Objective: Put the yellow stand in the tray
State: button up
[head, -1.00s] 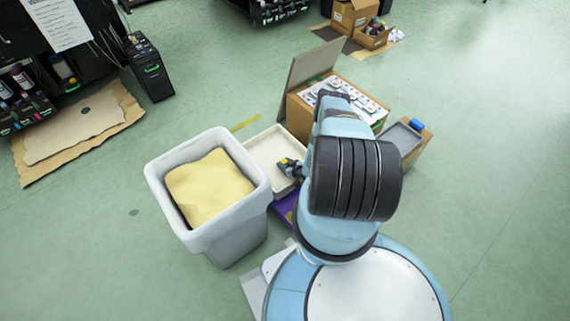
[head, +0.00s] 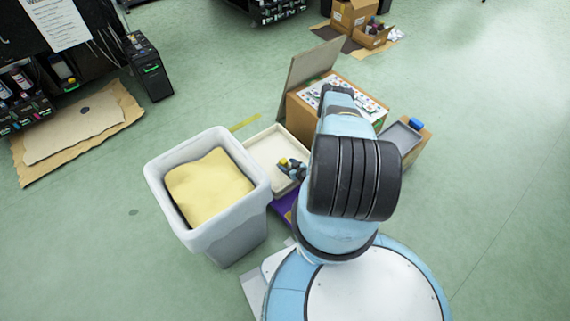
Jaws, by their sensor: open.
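The cream tray (head: 262,146) lies just right of the large grey bin, partly hidden by my arm. A small yellow piece (head: 284,161), which looks like the yellow stand, shows within the tray's outline at the tip of my gripper. My gripper (head: 287,166) is open over the right part of the tray, with its dark fingers beside the yellow piece. It is too small to tell whether they touch, or whether the piece rests on the tray floor.
The grey bin (head: 213,235) with a yellow filling stands close left of the tray. A purple thing (head: 285,206) lies below the tray. Behind it is an open cardboard box (head: 299,117) with small bottles. A grey tray (head: 399,138) with a blue-topped item is at right.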

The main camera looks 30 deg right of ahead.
jog(key=v, duration=0.8)
jog(key=shift+s, duration=0.25)
